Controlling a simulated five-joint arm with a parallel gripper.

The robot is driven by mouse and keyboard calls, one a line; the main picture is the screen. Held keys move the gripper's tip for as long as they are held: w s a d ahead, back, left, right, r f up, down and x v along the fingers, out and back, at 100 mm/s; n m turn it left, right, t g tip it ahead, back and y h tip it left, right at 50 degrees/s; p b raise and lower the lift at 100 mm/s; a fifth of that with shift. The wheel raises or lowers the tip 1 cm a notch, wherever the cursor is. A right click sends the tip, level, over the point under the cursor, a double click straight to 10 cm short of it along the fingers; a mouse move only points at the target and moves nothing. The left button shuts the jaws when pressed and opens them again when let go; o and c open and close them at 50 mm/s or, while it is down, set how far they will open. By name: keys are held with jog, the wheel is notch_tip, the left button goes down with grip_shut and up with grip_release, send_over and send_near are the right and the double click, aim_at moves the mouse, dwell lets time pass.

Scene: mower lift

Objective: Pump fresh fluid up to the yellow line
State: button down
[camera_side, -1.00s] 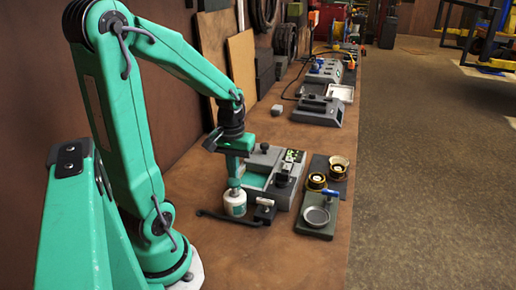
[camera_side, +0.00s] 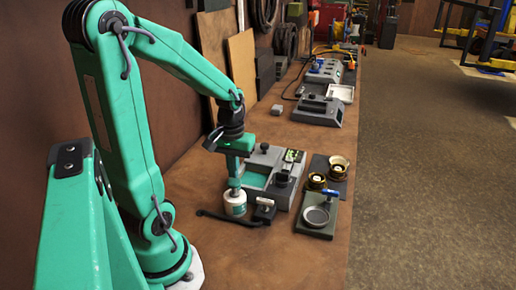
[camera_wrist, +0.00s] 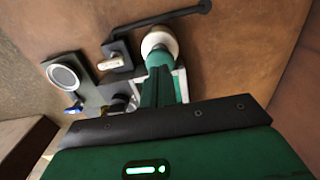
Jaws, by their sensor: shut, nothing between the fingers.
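My gripper (camera_side: 235,184) is shut and points down at the container's top. Its closed green fingers (camera_wrist: 161,88) reach the container (camera_wrist: 158,40) in the wrist view. The fingertips look in contact with the top, but they hide the exact contact. The grey unit has a green recess, a dark knob and a small panel with green marks. I cannot make out a yellow line or a fluid level.
A dark lever (camera_side: 230,217) lies by the container. Grey devices (camera_side: 318,110) stand farther back. Brown bench shows between them.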

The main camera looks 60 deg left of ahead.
aim_at(234, 181)
jog(key=shift+f, duration=0.15)
dwell(0.5)
jog(key=shift+f, duration=0.35)
jog(key=shift+f, duration=1.3)
jog(key=shift+r, duration=2.8)
jog(key=shift+d+r, duration=0.1)
